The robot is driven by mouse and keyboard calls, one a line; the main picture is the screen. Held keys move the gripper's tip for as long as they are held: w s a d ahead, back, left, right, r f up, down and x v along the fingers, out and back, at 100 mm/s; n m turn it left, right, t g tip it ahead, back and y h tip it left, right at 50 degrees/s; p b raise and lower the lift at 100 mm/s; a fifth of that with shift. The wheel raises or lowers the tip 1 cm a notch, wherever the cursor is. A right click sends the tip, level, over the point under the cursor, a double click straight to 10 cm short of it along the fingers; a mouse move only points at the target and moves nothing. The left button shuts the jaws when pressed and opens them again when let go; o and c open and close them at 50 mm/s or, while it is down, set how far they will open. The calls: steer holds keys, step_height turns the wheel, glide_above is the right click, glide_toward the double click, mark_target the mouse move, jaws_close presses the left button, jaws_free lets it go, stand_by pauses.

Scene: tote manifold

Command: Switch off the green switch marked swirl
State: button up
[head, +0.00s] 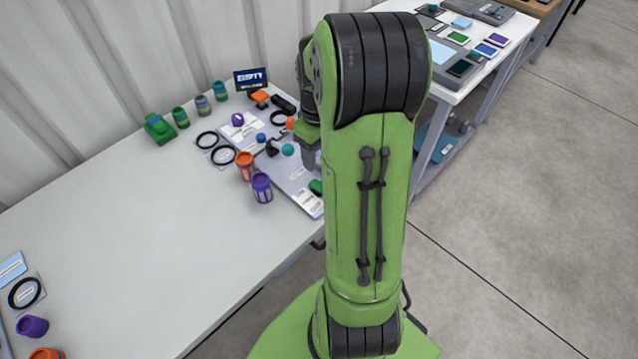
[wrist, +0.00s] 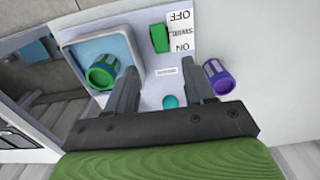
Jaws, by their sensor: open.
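The green switch (wrist: 159,38) sits on a pale panel (wrist: 150,92) in the wrist view, beside a white label (wrist: 180,33) reading OFF, swirl and ON, upside down in this view. I cannot tell which way the switch is set. The head view also shows a green part (head: 316,187) at the panel's right edge, partly behind my arm. My gripper (wrist: 163,72) is open and empty over the panel, its fingers apart below the switch in the picture. In the head view the gripper (head: 311,155) is mostly hidden behind my arm.
A purple cup (wrist: 218,77) stands right of the fingers, a green cup (wrist: 101,73) on a blue-topped tray left. A teal ball (wrist: 170,102) lies between the fingers in the picture. An orange cup (head: 244,167) stands by the panel. The table's (head: 130,235) middle is clear.

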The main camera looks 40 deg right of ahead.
mark_target(319, 185)
step_height(319, 185, down, 11)
steer(key=b, duration=0.3)
steer(key=shift+r, duration=0.15)
